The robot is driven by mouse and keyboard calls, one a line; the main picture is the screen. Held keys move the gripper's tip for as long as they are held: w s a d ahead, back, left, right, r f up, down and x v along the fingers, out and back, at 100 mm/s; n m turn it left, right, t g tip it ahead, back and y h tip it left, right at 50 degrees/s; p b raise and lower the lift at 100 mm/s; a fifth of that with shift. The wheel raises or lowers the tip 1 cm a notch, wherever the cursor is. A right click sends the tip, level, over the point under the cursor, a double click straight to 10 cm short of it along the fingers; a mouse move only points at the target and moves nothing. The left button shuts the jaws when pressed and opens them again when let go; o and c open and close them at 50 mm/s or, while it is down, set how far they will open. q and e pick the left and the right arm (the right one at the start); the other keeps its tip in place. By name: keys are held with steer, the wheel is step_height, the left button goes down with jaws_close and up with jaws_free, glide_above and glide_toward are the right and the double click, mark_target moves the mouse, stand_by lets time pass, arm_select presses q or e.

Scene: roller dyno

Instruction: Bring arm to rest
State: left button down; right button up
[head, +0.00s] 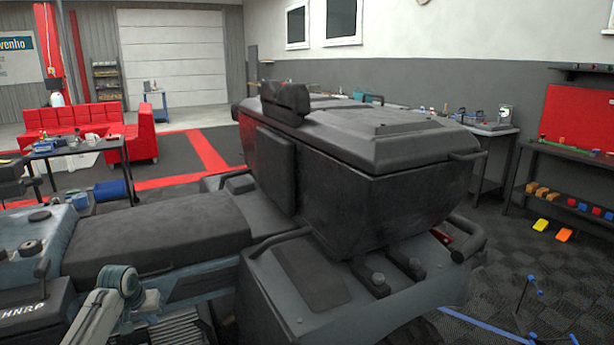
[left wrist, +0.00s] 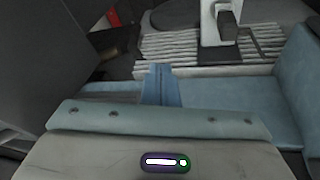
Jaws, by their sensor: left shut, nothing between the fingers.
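My left arm (head: 105,310) comes in at the lower left of the head view, bent beside the vehicle's seat. My left gripper shows in the left wrist view, its two blue fingers (left wrist: 161,82) together with nothing between them. In the head view I cannot make out its fingertips clearly. A large dark vehicle with a long black seat (head: 155,238) and a big dark top case (head: 370,195) fills the middle of the head view, close to the arm. My right gripper is in neither view.
Pale ribbed slats (left wrist: 190,45) and a white upright part (left wrist: 222,25) lie beyond the fingers. A dark panel stands close at the left of the wrist view. A workbench (head: 490,128), red sofa (head: 75,118) and black table (head: 75,150) stand farther off.

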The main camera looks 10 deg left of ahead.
arm_select(q)
steer(key=s+d+f+m, duration=0.2)
steer(key=s+d+f, duration=0.4)
steer(key=s+d, duration=0.3)
steer(key=s+d+f+m, duration=0.2)
steer(key=s+d+f, duration=0.3)
steer(key=s+d, duration=0.4)
steer(key=s+d+r+m, duration=0.15)
steer(key=s+d, duration=0.25)
steer(key=s, duration=0.6)
steer(key=s+d+r, duration=0.3)
steer(key=s+d, duration=0.1)
steer(key=s, duration=0.7)
step_height(320, 180, down, 30)
steer(key=a+f+g, duration=0.1)
steer(key=a+g, duration=0.1)
steer(key=s+a+f, duration=0.3)
steer(key=s+f, duration=1.4)
steer(key=s, duration=0.1)
steer(key=shift+f+n+g+y, duration=0.25)
steer(key=shift+n+g+y, duration=0.05)
steer(key=shift+n+y, duration=0.15)
